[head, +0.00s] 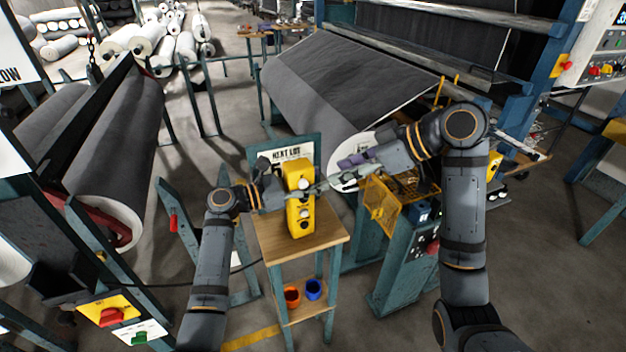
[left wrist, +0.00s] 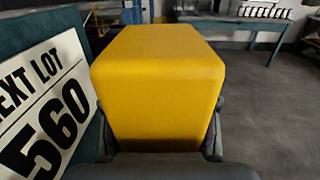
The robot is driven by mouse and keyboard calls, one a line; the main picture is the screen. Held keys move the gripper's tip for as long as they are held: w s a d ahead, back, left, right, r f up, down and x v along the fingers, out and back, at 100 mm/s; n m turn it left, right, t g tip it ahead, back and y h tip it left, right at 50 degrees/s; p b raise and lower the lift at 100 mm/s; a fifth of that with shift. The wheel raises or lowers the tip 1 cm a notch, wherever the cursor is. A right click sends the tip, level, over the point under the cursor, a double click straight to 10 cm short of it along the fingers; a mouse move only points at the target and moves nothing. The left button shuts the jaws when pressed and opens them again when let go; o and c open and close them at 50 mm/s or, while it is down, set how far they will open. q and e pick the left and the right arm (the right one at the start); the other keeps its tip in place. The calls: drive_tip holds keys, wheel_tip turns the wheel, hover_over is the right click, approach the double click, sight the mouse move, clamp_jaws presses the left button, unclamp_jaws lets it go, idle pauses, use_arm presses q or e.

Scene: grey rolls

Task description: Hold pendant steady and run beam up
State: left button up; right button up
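The pendant (head: 301,222) is a yellow upright box with a column of dark and pale buttons, at the small wooden stand. I cannot tell whether its base touches the top. My left gripper (head: 283,190) is at its upper left; in the left wrist view the pendant (left wrist: 158,85) fills the space between my fingers, which lie along both sides. My right gripper (head: 320,187) points left, its tip at or very near the button face; contact and finger opening are unclear. A dark fabric roll (head: 306,95), likely on the beam, lies behind at the machine.
The wooden stand (head: 322,242) holds orange (head: 292,297) and blue (head: 314,289) cups on its lower shelf. A "NEXT LOT" sign (head: 293,152) stands behind the pendant. A yellow mesh guard (head: 380,202) is close under my right arm. A grey roll (head: 118,150) hangs at left.

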use_arm(q)
clamp_jaws()
idle(0.8)
use_arm(e)
clamp_jaws()
idle(1.3)
